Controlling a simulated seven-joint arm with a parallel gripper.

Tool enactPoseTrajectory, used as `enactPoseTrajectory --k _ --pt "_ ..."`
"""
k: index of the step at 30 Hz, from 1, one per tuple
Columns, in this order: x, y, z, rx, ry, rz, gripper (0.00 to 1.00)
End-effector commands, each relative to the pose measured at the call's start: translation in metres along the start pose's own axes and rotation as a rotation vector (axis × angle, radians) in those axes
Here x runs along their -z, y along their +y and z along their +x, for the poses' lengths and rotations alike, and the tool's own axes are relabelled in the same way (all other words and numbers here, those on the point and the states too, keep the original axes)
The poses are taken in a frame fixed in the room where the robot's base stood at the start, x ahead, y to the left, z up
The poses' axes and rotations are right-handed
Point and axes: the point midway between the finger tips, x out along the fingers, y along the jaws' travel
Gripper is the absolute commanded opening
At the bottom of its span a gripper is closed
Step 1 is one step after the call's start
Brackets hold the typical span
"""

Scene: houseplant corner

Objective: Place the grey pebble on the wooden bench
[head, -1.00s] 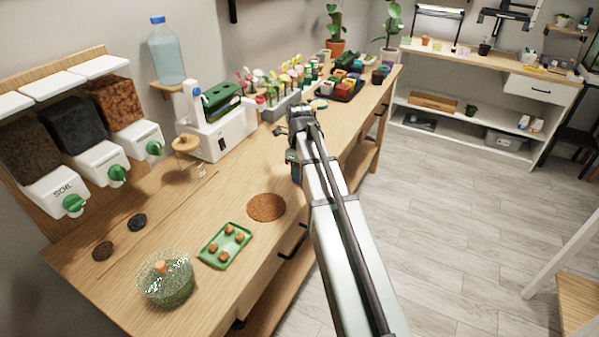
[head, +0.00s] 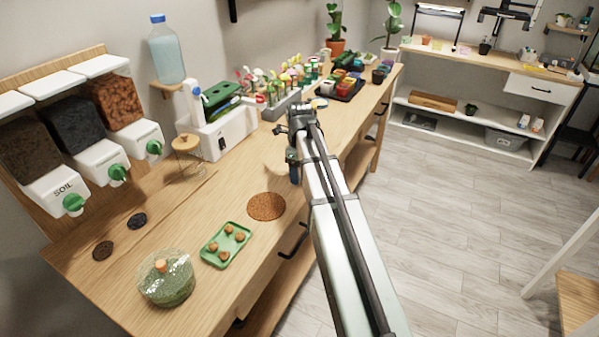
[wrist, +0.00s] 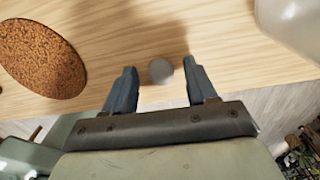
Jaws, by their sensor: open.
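The grey pebble (wrist: 160,71) shows in the wrist view as a small round thing on the wooden bench, near the bench's front edge. My gripper (wrist: 158,80) is open, with one finger on each side of the pebble and a visible gap to each. In the head view my gripper (head: 293,168) is low over the front part of the wooden bench (head: 205,195), and the pebble is hidden there.
A round cork mat (head: 266,206) lies close to my gripper; it also shows in the wrist view (wrist: 40,58). A pale, blurred object (wrist: 292,25) is at the wrist view's upper right. A green tray (head: 213,258) and glass jar (head: 167,284) stand nearer.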

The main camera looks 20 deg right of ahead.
Motion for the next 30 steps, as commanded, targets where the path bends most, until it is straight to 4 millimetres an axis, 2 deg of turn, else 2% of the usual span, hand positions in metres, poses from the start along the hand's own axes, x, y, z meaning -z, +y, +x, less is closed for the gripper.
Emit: enactPoseTrajectory --k 5,18,24,30 --pt "-0.001 -0.001 -0.021 0.001 -0.001 0.000 0.57" --pt "-0.001 -0.001 -0.091 0.001 -0.001 0.000 0.57" --pt "-0.001 -0.001 -0.111 0.000 0.000 0.000 0.57" --pt "0.000 0.000 -0.118 0.000 0.000 0.000 0.57"
